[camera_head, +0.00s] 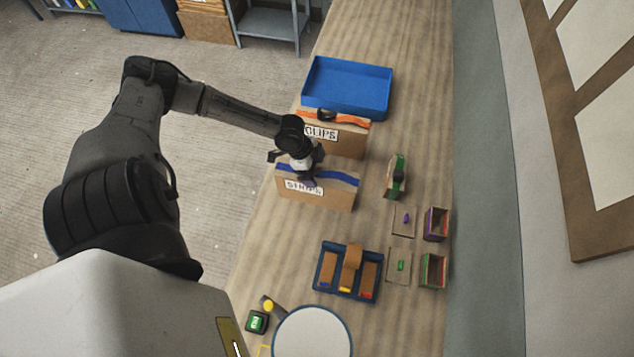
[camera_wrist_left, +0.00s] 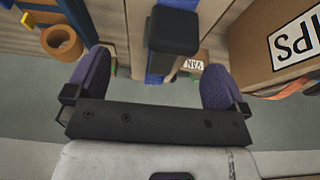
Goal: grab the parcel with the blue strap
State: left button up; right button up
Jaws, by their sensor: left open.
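The parcel with the blue strap (camera_head: 318,198) is a cardboard box standing on the bench, with a white lettered label on its front. Its blue strap (camera_head: 343,178) runs over the top. My left gripper (camera_head: 308,179) is over the top of this parcel and hides part of it. In the left wrist view, my left gripper's purple fingers (camera_wrist_left: 155,80) are spread apart. A black block (camera_wrist_left: 172,32) on the blue strap (camera_wrist_left: 154,64) shows between and beyond them, with gaps on both sides. My right gripper is not in view.
A parcel with an orange strap (camera_head: 345,138), labelled CLIPS, stands close behind, and also shows in the left wrist view (camera_wrist_left: 285,30). Behind it is a blue tray (camera_head: 347,105). A green-strapped item (camera_head: 396,177) and small boxes (camera_head: 436,222) lie right. A blue organiser (camera_head: 327,289) is nearer.

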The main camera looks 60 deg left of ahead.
pick_arm(q)
jog(key=shift+x, duration=1.05)
jog(key=shift+r, duration=0.1)
jog(key=c, duration=1.7)
